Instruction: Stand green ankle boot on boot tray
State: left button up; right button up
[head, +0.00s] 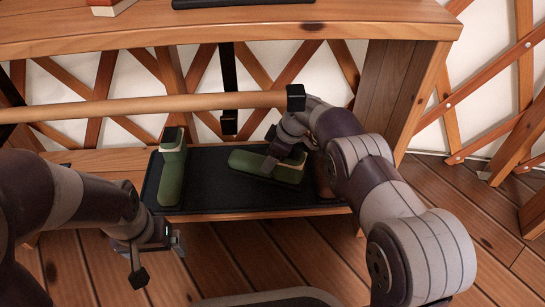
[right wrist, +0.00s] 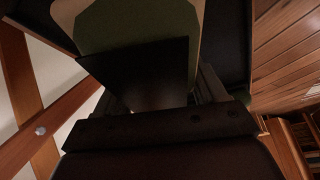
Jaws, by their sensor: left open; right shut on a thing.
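The dark boot tray (head: 215,198) lies on the low wooden bench. One green ankle boot (head: 171,183) with a cream band stands upright at the tray's left end. A second green ankle boot (head: 287,173) is over the tray's right half, its long side running left to right. My right gripper (head: 279,146) is shut on this second boot from above. The arm hides part of it, so I cannot tell if it touches the tray. The right wrist view shows its green and tan surface (right wrist: 140,22) close up. My left gripper (head: 157,258) is open and empty, in front of the tray's left end.
A round wooden rail (head: 150,106) crosses above the tray. A wooden shelf top (head: 220,28) runs above it, with a side panel (head: 395,85) at the right. Lattice wall stands behind. Tray surface between the boots is clear.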

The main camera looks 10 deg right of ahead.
jog(key=o, duration=1.6)
jog(key=shift+c, duration=0.2)
jog(key=p+v, duration=0.8)
jog(key=v, duration=0.4)
jog(key=shift+a, duration=0.1)
jog(key=s+d+f+m+g+h, duration=0.1)
jog(key=s+m+g, duration=0.15)
jog(key=s, duration=0.65)
jog(key=s+d+f+m+g+h, duration=0.15)
jog(key=s+m, duration=0.25)
jog(key=s, duration=0.5)
jog(key=s+d+r+m+t+h, duration=0.1)
jog(key=s+d+r+m+t, duration=0.1)
jog(key=s+r+m, duration=0.4)
jog(key=shift+s+d+t, duration=0.4)
jog(key=shift+s+t, duration=0.3)
